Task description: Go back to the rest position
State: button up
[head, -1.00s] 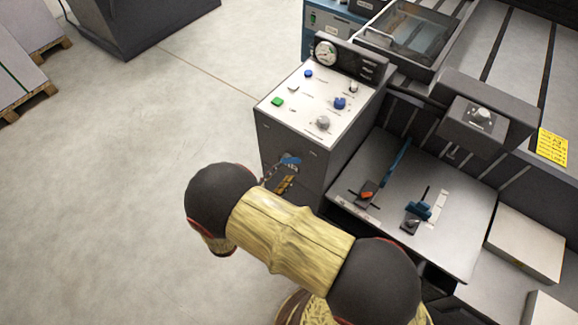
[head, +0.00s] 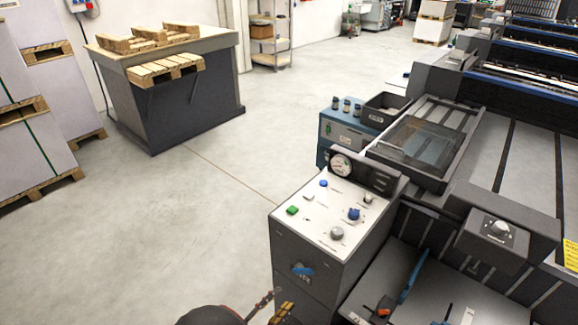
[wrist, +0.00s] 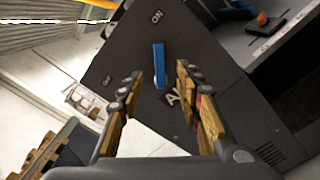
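My gripper (wrist: 159,76) is open and empty in the wrist view, its two wood-and-dark fingers apart. Between and beyond them is a blue handle (wrist: 159,65) on a dark panel marked "ON" above it. The handle points toward that mark and the fingers look clear of it. In the head view, the blue handle (head: 302,269) is on the front of the grey control console (head: 290,238). My gripper's fingers (head: 272,307) show at the bottom edge, lower left of the handle. Most of my arm is out of this view.
The console's white top carries a green button (head: 292,210), blue knobs and a gauge (head: 341,164). A press with a flat tray (head: 425,290) stands close on the right. A dark bench with pallets (head: 165,70) is at back left. Open floor (head: 180,240) lies to the left.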

jog(key=s+d+f+g+h, duration=0.1)
jog(key=s+d+f+g, duration=0.3)
jog(key=s+d, duration=0.1)
jog(key=s+d+r+m+g+y, duration=0.2)
jog(key=s+d+r+m+g, duration=0.2)
jog(key=s+d+r+g, duration=0.25)
jog(key=d+r+m+y, duration=0.3)
jog(key=d+r+m, duration=0.1)
jog(key=r, duration=0.5)
jog(key=s+d+r+m+t+y, duration=0.1)
jog(key=d+r+m+y, duration=0.2)
jog(key=r+m, duration=0.3)
jog(key=s+d+r+m+t+y, duration=0.1)
jog(key=d+r+m+y, duration=0.3)
jog(key=r, duration=0.8)
jog(key=shift+s+d+r+m, duration=0.15)
jog(key=shift+d+r+m, duration=0.25)
jog(key=shift+d+m, duration=0.3)
jog(key=shift+d, duration=0.1)
